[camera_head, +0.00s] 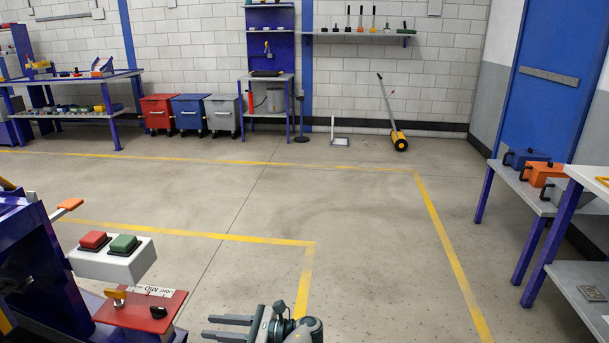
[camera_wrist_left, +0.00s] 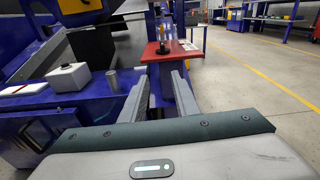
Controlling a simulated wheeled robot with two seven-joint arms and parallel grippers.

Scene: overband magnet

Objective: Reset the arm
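My left gripper (camera_head: 215,327) is at the bottom of the head view, its fingers pointing left and parted, with nothing visible between them. In the left wrist view the two grey fingers (camera_wrist_left: 160,97) are also spread apart and empty. The blue machine (camera_head: 30,265) stands to the left of the gripper. It carries a lever with an orange end (camera_head: 70,204), a grey box with a red button (camera_head: 93,240) and a green button (camera_head: 124,244), and a red panel (camera_head: 140,312). The red panel (camera_wrist_left: 172,50) lies beyond the fingers in the wrist view, apart from them. My right gripper is out of view.
The red panel holds a yellow knob (camera_head: 118,297) and a black knob (camera_head: 158,313). A bench with lidded boxes (camera_head: 525,158) is at right. Open floor with yellow lines (camera_head: 300,243) spreads ahead. Bins (camera_head: 190,113) stand by the back wall.

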